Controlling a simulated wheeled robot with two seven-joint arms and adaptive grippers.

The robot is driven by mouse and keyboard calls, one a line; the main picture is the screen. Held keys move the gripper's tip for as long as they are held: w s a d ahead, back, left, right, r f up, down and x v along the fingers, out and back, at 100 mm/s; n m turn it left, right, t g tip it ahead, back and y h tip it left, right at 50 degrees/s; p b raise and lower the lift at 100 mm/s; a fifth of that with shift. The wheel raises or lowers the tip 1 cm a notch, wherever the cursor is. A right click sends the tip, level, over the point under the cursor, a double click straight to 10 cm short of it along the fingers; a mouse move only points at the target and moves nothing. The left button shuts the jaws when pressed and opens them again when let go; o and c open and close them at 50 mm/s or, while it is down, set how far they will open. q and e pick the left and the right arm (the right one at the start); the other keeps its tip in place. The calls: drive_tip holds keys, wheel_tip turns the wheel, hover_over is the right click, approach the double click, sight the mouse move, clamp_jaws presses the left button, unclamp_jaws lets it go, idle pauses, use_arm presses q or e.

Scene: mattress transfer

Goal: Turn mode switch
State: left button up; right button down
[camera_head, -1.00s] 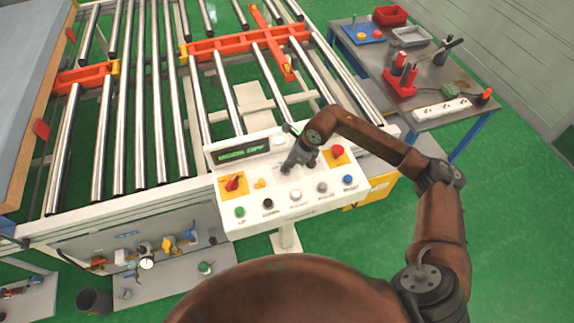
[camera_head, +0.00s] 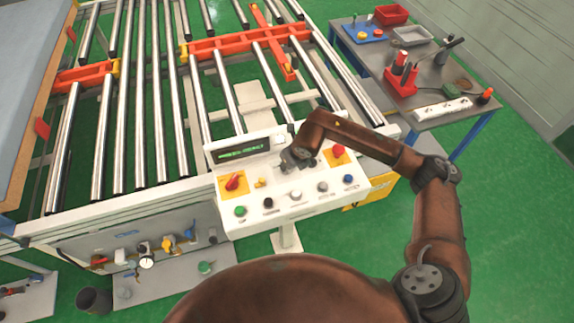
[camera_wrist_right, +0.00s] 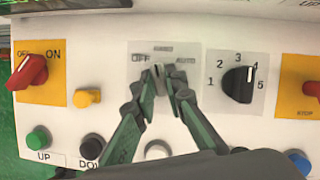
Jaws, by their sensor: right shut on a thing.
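The white control panel (camera_head: 290,191) stands at the front of the roller conveyor. The mode switch (camera_wrist_right: 159,76) sits on a grey plate with marks for OFF, a middle position and AUTO. Its visible grip points roughly up towards the middle mark. My right gripper (camera_wrist_right: 163,92) is shut on the mode switch, with a finger on each side. In the head view my right gripper (camera_head: 297,158) hides the switch. The green text on the panel display (camera_head: 242,149) is too blurred to read surely. My left gripper is not in view.
A red ON/OFF switch (camera_wrist_right: 29,73) and yellow button (camera_wrist_right: 87,98) are left of my gripper. A black numbered selector (camera_wrist_right: 238,84) is close on its right, then a red stop knob (camera_head: 338,150). Coloured buttons line the front. A side table (camera_head: 440,77) stands right.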

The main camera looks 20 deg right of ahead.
drive_tip(key=shift+a+m+h+b, duration=0.1)
drive_tip(key=shift+m+h+b, duration=0.4)
drive_tip(key=shift+m, duration=1.1)
drive_tip(key=c, duration=2)
unclamp_jaws()
drive_tip(key=shift+o, duration=0.2)
drive_tip(key=v, duration=1.2)
drive_tip(key=shift+s, duration=0.2)
drive_tip(key=shift+a+f, duration=0.1)
